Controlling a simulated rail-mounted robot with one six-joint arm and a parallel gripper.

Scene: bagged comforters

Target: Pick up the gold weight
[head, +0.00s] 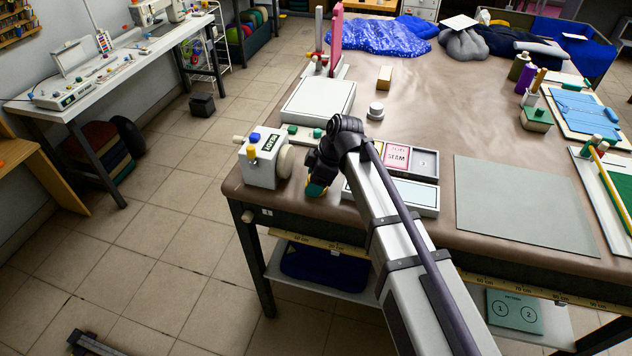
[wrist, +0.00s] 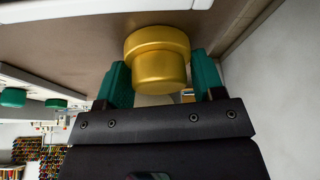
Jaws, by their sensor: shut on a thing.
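The gold weight (wrist: 157,50), a stepped cylinder with a wider end, sits between the two green fingers of my gripper (wrist: 161,78) in the wrist view. The fingers press on its narrower part from both sides, so my gripper is shut on it. In the head view my gripper (head: 317,187) is low at the table's front left corner, just right of the white boxed device. There my dark wrist mostly hides the weight. I cannot tell whether the weight touches the tabletop or is clear of it.
The white device with a round roller (head: 262,160) stands close on the left. A white scale-like plate (head: 318,100) and a grey knobbed weight (head: 375,110) lie behind. A divided tray (head: 424,163) is to the right. A grey-green mat (head: 523,205) covers the front right.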

